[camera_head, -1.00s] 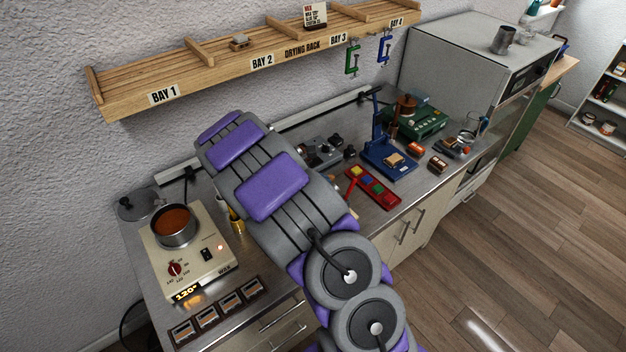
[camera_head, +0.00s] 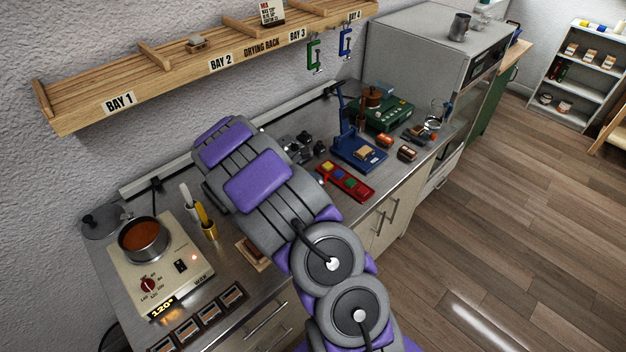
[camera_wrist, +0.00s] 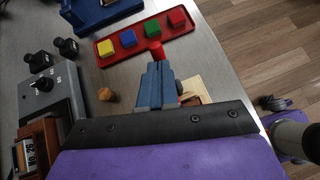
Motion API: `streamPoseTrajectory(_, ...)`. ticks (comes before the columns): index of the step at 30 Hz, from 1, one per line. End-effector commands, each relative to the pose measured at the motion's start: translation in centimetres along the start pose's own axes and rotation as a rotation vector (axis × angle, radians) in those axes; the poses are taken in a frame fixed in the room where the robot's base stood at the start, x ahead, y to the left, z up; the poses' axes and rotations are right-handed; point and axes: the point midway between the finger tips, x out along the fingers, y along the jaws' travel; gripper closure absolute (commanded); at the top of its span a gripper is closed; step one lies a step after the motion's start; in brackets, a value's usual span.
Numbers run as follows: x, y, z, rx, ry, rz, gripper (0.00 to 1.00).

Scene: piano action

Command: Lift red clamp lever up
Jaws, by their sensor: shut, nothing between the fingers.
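In the wrist view my gripper (camera_wrist: 157,72) is at the middle, its blue-grey fingers together and pointing up the picture. A red rounded end (camera_wrist: 155,49), likely the tip of the red clamp lever, shows just beyond the fingertips. A bit more red (camera_wrist: 180,88) shows to the right of the fingers, next to a pale wooden piece (camera_wrist: 194,87). The fingers and gripper body hide most of the lever and its clamp. I cannot tell whether the fingers touch it. In the head view my arm hides the gripper and the lever.
A red tray (camera_head: 331,183) with several coloured blocks lies just beyond the fingers. A hot plate (camera_head: 122,266) with a pan (camera_head: 146,252) stands at the left end.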

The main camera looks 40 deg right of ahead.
Motion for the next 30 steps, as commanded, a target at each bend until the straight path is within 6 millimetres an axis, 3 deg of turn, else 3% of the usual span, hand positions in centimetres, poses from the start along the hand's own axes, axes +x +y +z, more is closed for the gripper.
streamPoseTrajectory(11, 0.1, 0.0, 0.8, -0.013, 0.071, -0.015, 1.00)
streamPoseTrajectory(30, 2.2, 0.7, 2.3, -0.073, 0.399, -0.064, 1.00)
